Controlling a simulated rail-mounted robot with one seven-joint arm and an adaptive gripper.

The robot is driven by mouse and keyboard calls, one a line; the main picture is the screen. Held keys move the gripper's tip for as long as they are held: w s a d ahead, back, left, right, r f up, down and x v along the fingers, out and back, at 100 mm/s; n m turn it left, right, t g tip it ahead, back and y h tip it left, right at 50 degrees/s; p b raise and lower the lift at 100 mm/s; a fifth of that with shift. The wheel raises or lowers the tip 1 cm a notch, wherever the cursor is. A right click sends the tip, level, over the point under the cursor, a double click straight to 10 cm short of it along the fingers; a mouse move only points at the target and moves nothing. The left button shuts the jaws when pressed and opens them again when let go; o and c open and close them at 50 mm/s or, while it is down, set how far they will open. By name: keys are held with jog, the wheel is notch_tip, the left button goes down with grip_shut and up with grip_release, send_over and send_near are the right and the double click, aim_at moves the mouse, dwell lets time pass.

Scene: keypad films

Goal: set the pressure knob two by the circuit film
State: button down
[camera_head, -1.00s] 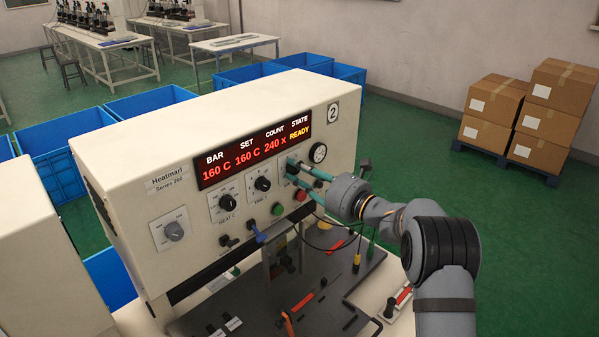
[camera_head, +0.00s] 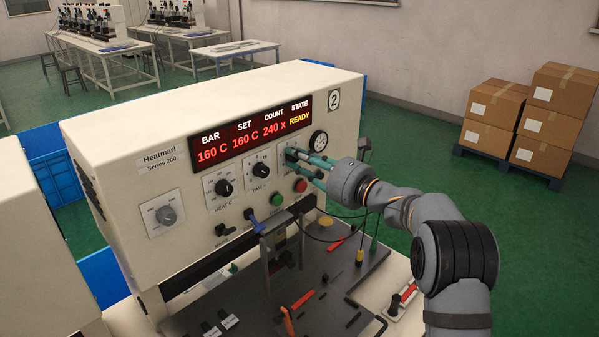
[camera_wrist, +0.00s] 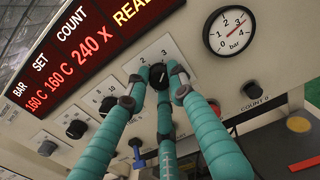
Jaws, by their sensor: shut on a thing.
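The pressure knob (camera_wrist: 158,76) is a black knob on a white dial plate at the right of the press panel, with printed marks 2 and 3 beside it in the wrist view. My gripper (camera_head: 292,158) is shut on this knob, and its teal fingers (camera_wrist: 201,122) reach up to it from below. The fingers hide most of the knob in the head view. Its pointer is too hidden to read. A round bar gauge (camera_wrist: 229,30) with a red needle sits right of the knob; it also shows in the head view (camera_head: 318,141). I cannot make out the circuit film.
The red display (camera_head: 252,128) reads 160 C, 160 C, 240 x, READY. Heat (camera_head: 224,188) and time (camera_head: 260,168) knobs lie left of my gripper. Green (camera_head: 277,202) and red (camera_head: 300,186) buttons lie below. The dark worktable (camera_head: 345,285) holds coloured tools.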

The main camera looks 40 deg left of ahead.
jog(key=shift+f+n+b, duration=0.4)
jog(key=shift+n+b, duration=0.6)
jog(key=shift+b, duration=0.25)
jog(key=c, duration=1.9)
grip_release()
jog(key=o, duration=0.3)
jog(key=shift+w+r, duration=0.1)
jog(key=shift+r, duration=0.05)
jog(key=shift+o, duration=0.4)
jog(key=shift+r, duration=0.15)
jog(key=shift+d, duration=0.1)
